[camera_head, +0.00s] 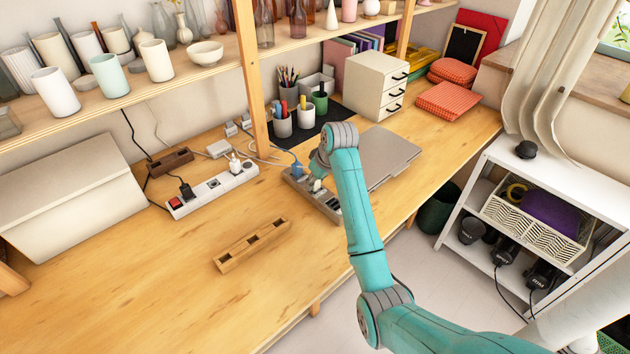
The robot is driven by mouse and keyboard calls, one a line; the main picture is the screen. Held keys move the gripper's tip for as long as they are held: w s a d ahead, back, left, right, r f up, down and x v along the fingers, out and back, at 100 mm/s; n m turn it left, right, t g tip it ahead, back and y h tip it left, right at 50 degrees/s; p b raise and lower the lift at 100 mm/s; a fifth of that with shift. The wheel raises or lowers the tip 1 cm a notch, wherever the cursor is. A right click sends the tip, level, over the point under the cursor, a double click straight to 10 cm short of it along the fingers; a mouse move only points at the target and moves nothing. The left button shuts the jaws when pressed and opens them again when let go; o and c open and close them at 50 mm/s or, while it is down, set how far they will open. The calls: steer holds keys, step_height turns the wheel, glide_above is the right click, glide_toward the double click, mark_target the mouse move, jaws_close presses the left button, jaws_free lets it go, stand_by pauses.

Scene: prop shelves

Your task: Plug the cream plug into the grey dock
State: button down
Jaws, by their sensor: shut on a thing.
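The grey dock (330,208) lies on the wooden desk near the closed laptop, partly hidden by my arm. A blue plug (298,171) with a blue cable stands at its far left end. My gripper (316,184) points down over the dock's middle, its fingers small and partly hidden by my wrist. It is shut on a small pale piece, which looks like the cream plug (316,187). I cannot tell whether the plug touches the dock or is in a socket.
A white power strip (215,190) with plugs and a wooden slotted block (252,245) lie left of the dock. A closed grey laptop (388,155) is close on the right. Pen cups (282,126) and a shelf post (250,80) stand behind.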

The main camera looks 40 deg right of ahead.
steer(key=c, duration=0.8)
jaws_free()
steer(key=shift+f, duration=0.15)
steer(key=shift+v, duration=3.8)
